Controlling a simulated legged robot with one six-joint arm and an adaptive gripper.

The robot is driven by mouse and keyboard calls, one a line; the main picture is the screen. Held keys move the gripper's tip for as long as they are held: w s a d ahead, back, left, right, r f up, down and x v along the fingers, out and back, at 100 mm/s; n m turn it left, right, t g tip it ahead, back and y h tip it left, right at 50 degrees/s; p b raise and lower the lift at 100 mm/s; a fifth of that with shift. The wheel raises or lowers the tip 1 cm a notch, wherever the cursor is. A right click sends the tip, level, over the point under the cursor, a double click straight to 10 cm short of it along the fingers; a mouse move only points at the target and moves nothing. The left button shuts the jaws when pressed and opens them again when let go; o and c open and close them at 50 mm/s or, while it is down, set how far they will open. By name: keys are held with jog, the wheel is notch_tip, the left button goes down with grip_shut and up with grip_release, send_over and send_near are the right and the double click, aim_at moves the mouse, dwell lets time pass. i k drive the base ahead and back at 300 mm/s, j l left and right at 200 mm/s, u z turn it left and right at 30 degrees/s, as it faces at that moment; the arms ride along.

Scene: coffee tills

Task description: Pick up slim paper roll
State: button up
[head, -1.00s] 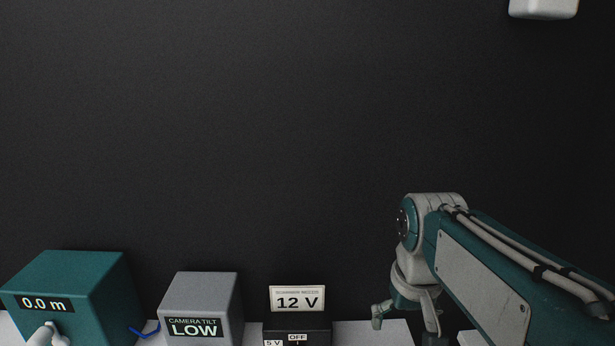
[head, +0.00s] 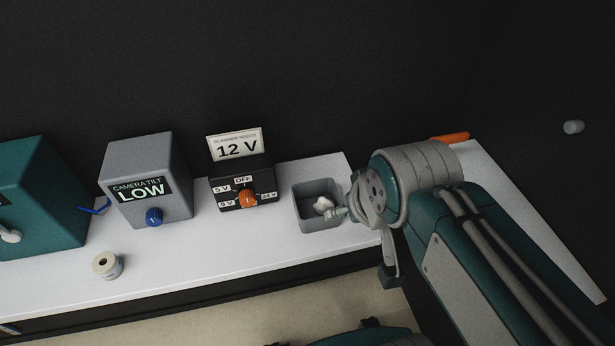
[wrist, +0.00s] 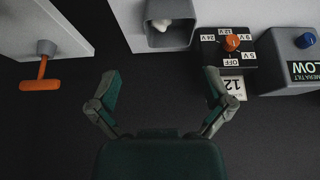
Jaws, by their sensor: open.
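A short white paper roll (head: 107,265) with a dark core hole stands upright on the white counter in the head view, in front of the grey camera tilt box. I cannot tell if it is the slim one. My gripper (head: 363,245) is at the right of the head view, beside the small grey bin and well to the right of the roll. In the wrist view my gripper (wrist: 161,75) is open, with nothing between its fingers. The roll does not show in the wrist view.
The grey bin (head: 318,222) holds something white and crumpled. The 12 V selector box (head: 243,184), camera tilt box (head: 150,180) and teal box (head: 45,200) line the back of the white counter (head: 210,245). An orange handle (wrist: 40,84) shows in the wrist view.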

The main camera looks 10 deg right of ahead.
aim_at(108, 266)
jog(key=u, duration=1.75)
jog(key=j, duration=1.15)
jog(key=i+j+z, duration=0.1)
jog(key=j, duration=0.25)
jog(key=i, duration=0.4)
